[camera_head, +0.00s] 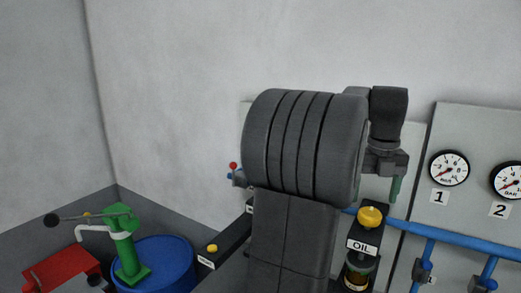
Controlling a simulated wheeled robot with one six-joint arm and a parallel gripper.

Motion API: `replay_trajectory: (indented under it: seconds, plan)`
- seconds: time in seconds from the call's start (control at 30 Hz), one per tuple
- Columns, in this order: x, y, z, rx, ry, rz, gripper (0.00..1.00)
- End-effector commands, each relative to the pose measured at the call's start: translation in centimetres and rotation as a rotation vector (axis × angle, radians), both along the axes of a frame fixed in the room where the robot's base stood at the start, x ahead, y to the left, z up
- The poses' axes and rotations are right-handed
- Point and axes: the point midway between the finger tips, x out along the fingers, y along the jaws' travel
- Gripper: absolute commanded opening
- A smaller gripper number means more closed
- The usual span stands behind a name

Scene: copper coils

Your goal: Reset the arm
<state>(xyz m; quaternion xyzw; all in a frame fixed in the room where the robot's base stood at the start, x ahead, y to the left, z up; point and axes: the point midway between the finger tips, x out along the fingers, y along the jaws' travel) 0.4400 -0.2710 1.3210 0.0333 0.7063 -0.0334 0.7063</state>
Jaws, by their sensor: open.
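My arm fills the middle of the head view, with its thick dark grey ribbed joint raised in front of the wall. My gripper (385,175) hangs at the right of that joint, pointing down, above and a little to the right of the yellow-topped oil unit. It is open, and I see nothing held in it. The large joint hides part of the wrist and whatever is behind it.
The oil unit (361,245) stands below my gripper. A blue pipe (455,240) runs along the gauge panel (472,125) at right. A blue drum (165,265) with a green hand pump (124,245) and a red object (60,270) are at lower left.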

Motion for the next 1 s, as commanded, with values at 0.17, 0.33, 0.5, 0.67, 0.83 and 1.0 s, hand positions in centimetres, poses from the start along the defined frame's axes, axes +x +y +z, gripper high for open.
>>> replay_trajectory:
  seconds: [0.17, 0.33, 0.5, 0.67, 0.83, 1.0]
  plan:
    - [-0.1, 0.0, -2.9, 0.001, 0.003, 0.000, 0.74]
    - [0.0, 0.0, -4.6, 0.001, 0.001, 0.000, 0.74]
    - [0.0, 0.0, -5.0, 0.000, 0.000, 0.005, 0.74]
    - [0.0, 0.0, -5.0, 0.000, 0.000, 0.007, 0.74]
    - [0.0, 0.0, -4.8, 0.000, -0.001, 0.006, 0.74]
    - [0.1, 0.0, -3.3, -0.001, -0.004, 0.000, 0.74]
